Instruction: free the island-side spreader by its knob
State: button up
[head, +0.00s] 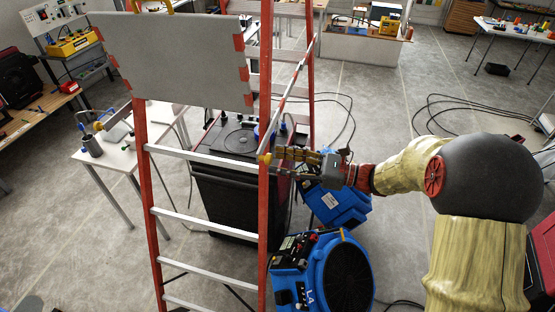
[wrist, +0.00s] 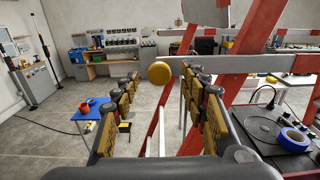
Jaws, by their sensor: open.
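A stepladder with red rails (head: 263,205) and pale rungs stands in the middle of the head view. A round yellow knob (head: 264,158) sits on its right front rail; it also shows in the wrist view (wrist: 160,73). A thin spreader bar (head: 292,88) with red parts slopes from near this knob to the rear rail. In the wrist view a pale bar (wrist: 240,64) runs right from behind the knob. My gripper (head: 279,158) points left at the knob. Its fingers are spread, and in the wrist view the knob appears between and beyond the tips (wrist: 163,77). Contact is not visible.
A grey panel (head: 175,60) hangs on the ladder's upper left. Blue machines (head: 290,262) stand below my arm, and a black cabinet (head: 225,185) stands behind the ladder. Black cables (head: 445,105) lie on the floor. Open floor shows at upper right.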

jog(key=shift+w+a, duration=0.2)
jog(key=shift+a, duration=0.5)
jog(key=c, duration=0.3)
jog(key=c, duration=0.8)
grip_shut()
